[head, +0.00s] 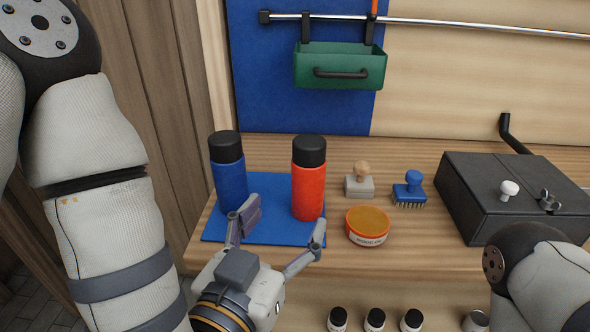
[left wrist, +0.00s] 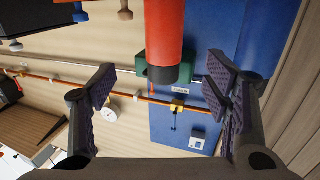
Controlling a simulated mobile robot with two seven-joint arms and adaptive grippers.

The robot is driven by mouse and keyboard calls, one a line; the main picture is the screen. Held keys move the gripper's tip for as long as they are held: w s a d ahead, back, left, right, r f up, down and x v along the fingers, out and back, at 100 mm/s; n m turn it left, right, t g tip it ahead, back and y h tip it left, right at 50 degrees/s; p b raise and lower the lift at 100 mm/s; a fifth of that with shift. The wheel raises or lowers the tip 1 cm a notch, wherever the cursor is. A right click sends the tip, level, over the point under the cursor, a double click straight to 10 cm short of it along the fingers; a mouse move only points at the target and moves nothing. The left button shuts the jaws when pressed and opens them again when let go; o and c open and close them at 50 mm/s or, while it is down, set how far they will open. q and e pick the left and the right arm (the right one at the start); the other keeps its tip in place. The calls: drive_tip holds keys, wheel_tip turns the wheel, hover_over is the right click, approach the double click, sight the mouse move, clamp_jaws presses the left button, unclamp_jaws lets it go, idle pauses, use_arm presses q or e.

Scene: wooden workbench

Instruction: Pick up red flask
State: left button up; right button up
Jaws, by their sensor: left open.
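The red flask (head: 308,193) with a black cap stands upright on a blue mat (head: 268,235) on the workbench. My left gripper (head: 282,224) is open and empty in front of it, with one finger toward the gap between the flasks and the other near the red flask's lower right. In the left wrist view, the red flask (left wrist: 165,35) shows upside down at the top, beyond and between the spread fingers (left wrist: 160,78). My right gripper is out of view; only part of my right arm shows.
A blue flask (head: 230,185) stands just left of the red one, close to the left finger. A green bin (head: 340,67) hangs behind.

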sight(303, 177)
use_arm(q)
drive_tip(key=b+x, duration=0.2)
drive_tip(key=shift+w+d, duration=0.1)
drive_tip(key=shift+w, duration=0.3)
drive_tip(key=x, duration=0.3)
drive_tip(key=r+x, duration=0.1)
drive_tip(key=x, duration=0.5)
drive_tip(key=shift+w+r, duration=0.15)
drive_tip(key=shift+w, duration=0.2)
drive_tip(key=c, duration=1.5)
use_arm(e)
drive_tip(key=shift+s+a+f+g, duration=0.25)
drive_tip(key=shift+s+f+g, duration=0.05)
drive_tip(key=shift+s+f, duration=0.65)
